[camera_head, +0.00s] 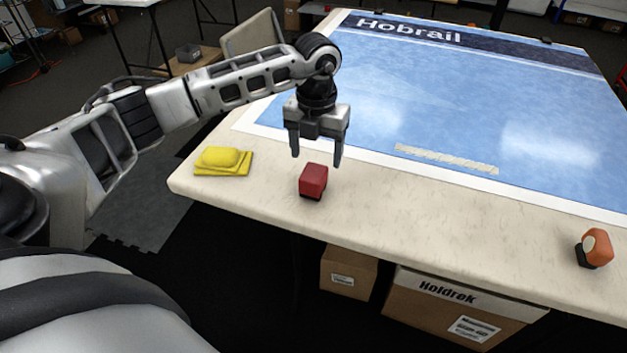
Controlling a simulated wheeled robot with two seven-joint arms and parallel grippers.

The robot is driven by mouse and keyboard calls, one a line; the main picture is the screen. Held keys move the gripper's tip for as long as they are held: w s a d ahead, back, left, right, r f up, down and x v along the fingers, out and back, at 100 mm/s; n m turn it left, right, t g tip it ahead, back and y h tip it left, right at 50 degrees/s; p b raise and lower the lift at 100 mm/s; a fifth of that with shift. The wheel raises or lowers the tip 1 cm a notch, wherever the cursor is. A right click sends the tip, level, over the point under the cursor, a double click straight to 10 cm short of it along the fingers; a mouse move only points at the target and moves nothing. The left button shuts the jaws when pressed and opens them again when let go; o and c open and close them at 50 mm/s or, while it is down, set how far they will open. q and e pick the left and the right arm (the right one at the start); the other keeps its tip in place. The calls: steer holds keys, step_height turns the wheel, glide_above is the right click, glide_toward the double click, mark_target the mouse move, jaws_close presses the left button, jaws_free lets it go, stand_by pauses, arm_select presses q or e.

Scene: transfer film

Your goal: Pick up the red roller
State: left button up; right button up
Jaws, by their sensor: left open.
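A small red block-like thing with a dark base, which looks like the red roller (313,180), stands on the table near its front edge. My left gripper (317,160) is open and empty. Its fingers point down, above and slightly behind the red roller, with a small gap that is hard to judge. My right gripper is not in view.
The cream table (420,216) carries a large blue film sheet (440,105) with a pale strip (446,159) on it. A folded yellow cloth (222,161) lies to the left. An orange tool (595,248) stands at the right. Cardboard boxes (450,304) sit below.

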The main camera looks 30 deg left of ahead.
mark_target(314, 172)
arm_select(q)
step_height(314, 172, down, 3)
steer(key=shift+r, duration=0.1)
steer(key=shift+s+a+f, duration=0.1)
steer(key=shift+s+f, duration=0.05)
steer(key=shift+f, duration=1.2)
steer(key=shift+s+a+f, duration=0.1)
steer(key=shift+f, duration=1.2)
steer(key=c, duration=1.1)
